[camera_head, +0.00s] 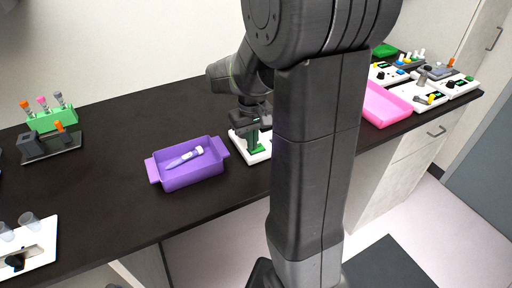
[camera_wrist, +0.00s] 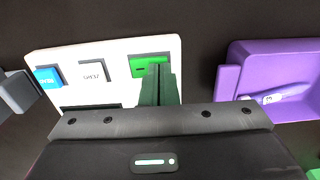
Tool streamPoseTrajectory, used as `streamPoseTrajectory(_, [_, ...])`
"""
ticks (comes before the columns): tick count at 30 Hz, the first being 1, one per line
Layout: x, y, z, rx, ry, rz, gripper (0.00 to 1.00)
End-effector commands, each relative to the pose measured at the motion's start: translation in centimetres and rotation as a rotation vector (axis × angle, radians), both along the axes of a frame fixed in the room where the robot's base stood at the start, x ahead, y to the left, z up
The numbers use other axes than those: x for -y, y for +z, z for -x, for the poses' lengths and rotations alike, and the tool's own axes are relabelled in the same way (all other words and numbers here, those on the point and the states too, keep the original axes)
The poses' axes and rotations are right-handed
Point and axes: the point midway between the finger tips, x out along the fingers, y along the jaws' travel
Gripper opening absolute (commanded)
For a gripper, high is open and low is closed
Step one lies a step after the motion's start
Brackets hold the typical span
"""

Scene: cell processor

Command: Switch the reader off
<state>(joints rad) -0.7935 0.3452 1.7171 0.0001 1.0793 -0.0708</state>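The reader appears to be the white device (camera_wrist: 118,50) below my gripper in the wrist view. It has a blue button (camera_wrist: 47,77), a grey button marked START (camera_wrist: 92,73), a dark panel and a bright green switch or pad (camera_wrist: 148,62). In the head view, only the left part of the white device (camera_head: 237,137) shows; my arm covers the rest. My gripper (camera_wrist: 159,70) has its dark green fingers together, with nothing seen between them. The fingertips overlap the green part in the picture; I cannot tell whether they touch it.
A purple tray (camera_head: 155,171) holding a white-and-purple tube (camera_head: 185,157) stands left of the device. A green tube rack (camera_head: 52,121) is at the far left. A pink tray (camera_head: 385,108) and several white control boxes (camera_head: 416,97) stand at the right. Dark counter lies bare between the tray and rack.

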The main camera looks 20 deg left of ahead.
Motion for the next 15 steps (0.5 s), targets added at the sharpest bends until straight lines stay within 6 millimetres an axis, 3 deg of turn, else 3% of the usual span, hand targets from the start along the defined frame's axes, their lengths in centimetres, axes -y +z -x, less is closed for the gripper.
streamPoseTrajectory(8, [0.0,0.0,0.0,0.0,0.0,0.0,0.0])
streamPoseTrajectory(15, [0.0,1.9,0.0,0.001,0.0,-0.001,0.0])
